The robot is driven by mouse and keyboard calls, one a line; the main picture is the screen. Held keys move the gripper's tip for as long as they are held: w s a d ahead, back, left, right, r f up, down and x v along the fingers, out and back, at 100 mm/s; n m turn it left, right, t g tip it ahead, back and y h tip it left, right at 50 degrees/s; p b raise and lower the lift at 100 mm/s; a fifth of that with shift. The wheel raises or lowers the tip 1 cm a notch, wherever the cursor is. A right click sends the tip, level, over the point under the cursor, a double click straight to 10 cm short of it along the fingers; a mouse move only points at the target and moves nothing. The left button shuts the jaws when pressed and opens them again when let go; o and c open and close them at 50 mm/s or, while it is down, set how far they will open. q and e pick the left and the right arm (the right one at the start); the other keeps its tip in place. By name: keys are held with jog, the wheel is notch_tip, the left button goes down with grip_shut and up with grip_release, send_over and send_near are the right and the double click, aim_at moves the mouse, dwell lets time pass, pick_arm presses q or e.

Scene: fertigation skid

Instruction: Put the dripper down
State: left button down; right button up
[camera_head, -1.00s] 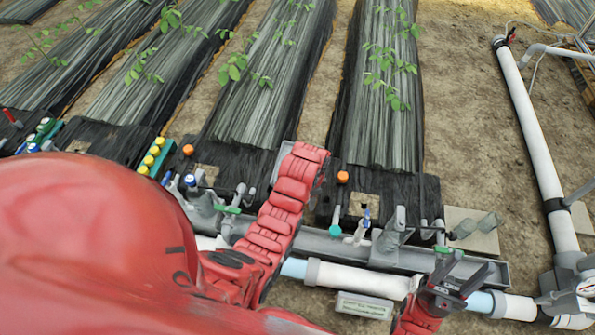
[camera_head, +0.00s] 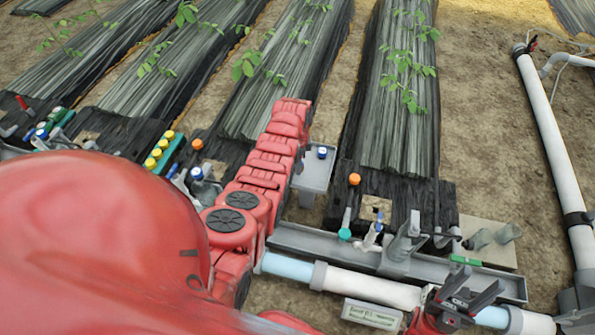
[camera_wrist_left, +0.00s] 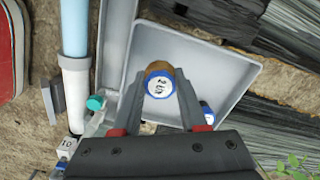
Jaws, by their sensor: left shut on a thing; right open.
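The dripper (camera_wrist_left: 159,82), with a blue rim, a pale marked face and a brownish side, is between the fingertips of my left gripper (camera_wrist_left: 161,88), which is shut on it. It is over the grey tray (camera_wrist_left: 225,70) in the left wrist view; whether it touches the tray floor I cannot tell. In the head view my red arm hides this gripper and the dripper, and part of the tray (camera_head: 314,178) shows. Another blue-topped piece (camera_wrist_left: 207,113) is in the tray, partly behind a finger; it also shows in the head view (camera_head: 322,152). My right gripper (camera_head: 460,292) is open and empty.
A grey channel with valves (camera_head: 400,262) and a white and blue pipe (camera_head: 350,285) run along the front. A rack of yellow caps (camera_head: 160,150) stands left. Orange caps (camera_head: 355,179) sit on the black bed covers. A thick white pipe (camera_head: 550,140) lies right.

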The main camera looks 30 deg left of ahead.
pick_arm(q)
notch_tip(320, 180, down, 4)
jog(key=shift+r+b, duration=0.15)
jog(key=shift+b, duration=0.9)
jog(key=shift+r, duration=0.1)
jog(key=c, duration=0.9)
grip_release()
jog(key=o, duration=0.5)
jog(key=shift+c, duration=0.2)
